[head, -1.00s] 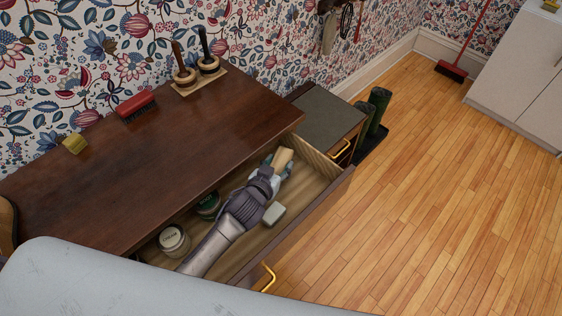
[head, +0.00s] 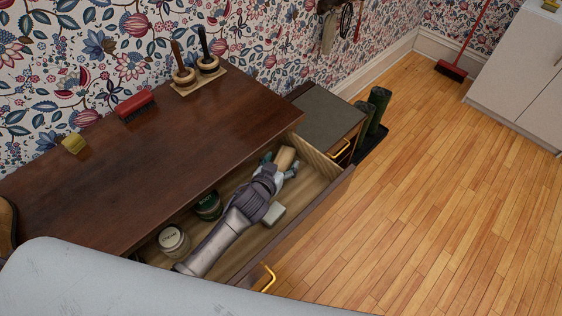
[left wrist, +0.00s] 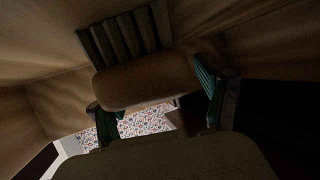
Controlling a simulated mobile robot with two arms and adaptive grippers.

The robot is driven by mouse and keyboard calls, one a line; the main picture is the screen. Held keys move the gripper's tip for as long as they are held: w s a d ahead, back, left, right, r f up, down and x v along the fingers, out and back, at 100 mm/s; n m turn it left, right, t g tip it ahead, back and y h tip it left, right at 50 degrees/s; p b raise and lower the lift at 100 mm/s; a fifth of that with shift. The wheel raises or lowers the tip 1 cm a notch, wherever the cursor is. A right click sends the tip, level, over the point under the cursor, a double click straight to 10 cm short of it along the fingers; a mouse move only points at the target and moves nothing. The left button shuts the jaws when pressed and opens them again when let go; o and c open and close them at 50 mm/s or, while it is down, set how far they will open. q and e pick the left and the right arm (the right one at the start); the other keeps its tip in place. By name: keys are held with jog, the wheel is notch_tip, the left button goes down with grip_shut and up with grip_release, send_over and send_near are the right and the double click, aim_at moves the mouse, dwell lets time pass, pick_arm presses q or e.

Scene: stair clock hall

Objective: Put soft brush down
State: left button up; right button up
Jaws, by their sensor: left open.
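The soft brush, a pale wooden block (head: 286,157), lies in the far right end of the open drawer (head: 318,196). In the left wrist view, a rounded tan block (left wrist: 145,82), apparently the same brush, shows between my fingers. My left gripper (head: 280,164) is down in the drawer at the brush, with its fingers apart on either side of it. Its two green-padded fingers also show in the left wrist view (left wrist: 158,102). The gripper hides part of the brush, so I cannot tell whether a finger still touches it. My right gripper is not in view.
In the drawer are a cream jar (head: 173,240), a green tin (head: 208,206) and a pale block (head: 274,214) beside my wrist. On the dresser top (head: 170,150) are a red brush (head: 135,104), a yellow block (head: 74,144) and a stand with two handled brushes (head: 198,82).

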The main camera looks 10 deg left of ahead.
pick_arm(q)
jog(key=p+v, duration=0.6)
jog(key=v, duration=0.5)
jog(key=shift+r+p, duration=0.15)
jog(key=shift+p, duration=0.25)
jog(key=shift+s+r, duration=0.1)
jog(key=shift+s, duration=0.35)
